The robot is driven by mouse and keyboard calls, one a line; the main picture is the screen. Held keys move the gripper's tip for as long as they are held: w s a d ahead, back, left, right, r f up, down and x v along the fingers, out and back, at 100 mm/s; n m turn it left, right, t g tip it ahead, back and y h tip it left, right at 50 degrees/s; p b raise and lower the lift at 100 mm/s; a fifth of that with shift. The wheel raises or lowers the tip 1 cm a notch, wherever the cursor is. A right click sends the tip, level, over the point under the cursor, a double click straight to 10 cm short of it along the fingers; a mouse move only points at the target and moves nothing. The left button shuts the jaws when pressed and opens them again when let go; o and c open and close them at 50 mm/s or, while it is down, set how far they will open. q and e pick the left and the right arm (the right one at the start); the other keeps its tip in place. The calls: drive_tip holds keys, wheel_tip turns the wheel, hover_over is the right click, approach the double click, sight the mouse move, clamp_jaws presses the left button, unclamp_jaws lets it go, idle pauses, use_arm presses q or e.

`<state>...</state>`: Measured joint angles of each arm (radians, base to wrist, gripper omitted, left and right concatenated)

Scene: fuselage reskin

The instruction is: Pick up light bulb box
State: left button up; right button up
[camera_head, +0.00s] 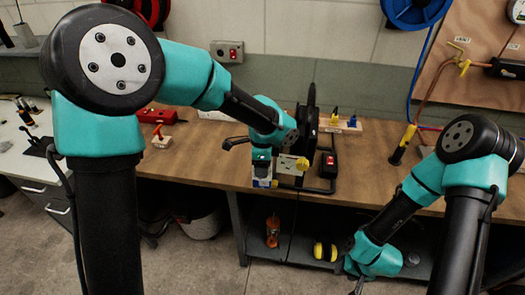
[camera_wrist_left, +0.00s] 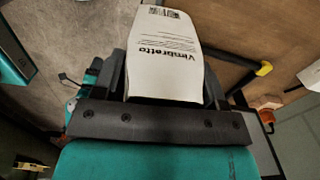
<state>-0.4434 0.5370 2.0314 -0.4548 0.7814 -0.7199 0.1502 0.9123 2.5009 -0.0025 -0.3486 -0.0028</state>
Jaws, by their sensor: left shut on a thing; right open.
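The light bulb box (camera_wrist_left: 165,60) is white with dark print reading "Vimbretto" and fills the middle of the left wrist view. My left gripper (camera_wrist_left: 165,85) is shut on it, with a dark finger on each side. In the head view the box (camera_head: 262,178) shows only in small part below my left gripper (camera_head: 262,165), close to the front edge of the workbench. My right gripper (camera_head: 355,280) is low at the bottom right, below the bench top, apart from the box; its fingers are partly cut off by the picture edge.
The wooden workbench (camera_head: 205,160) has free room left of the box. A black machine with a red switch box (camera_head: 328,163) stands right beside my left gripper. A red tool (camera_head: 157,116) lies at the back left. Shelves below hold an orange bottle (camera_head: 273,230) and yellow earmuffs (camera_head: 325,251).

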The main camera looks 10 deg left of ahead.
use_arm(q)
drive_tip(key=shift+s+d+r, duration=0.1)
drive_tip(key=shift+s+d, duration=0.05)
drive_tip(key=shift+s, duration=0.65)
drive_tip(key=shift+s+d+r, duration=0.1)
drive_tip(key=shift+s, duration=0.7)
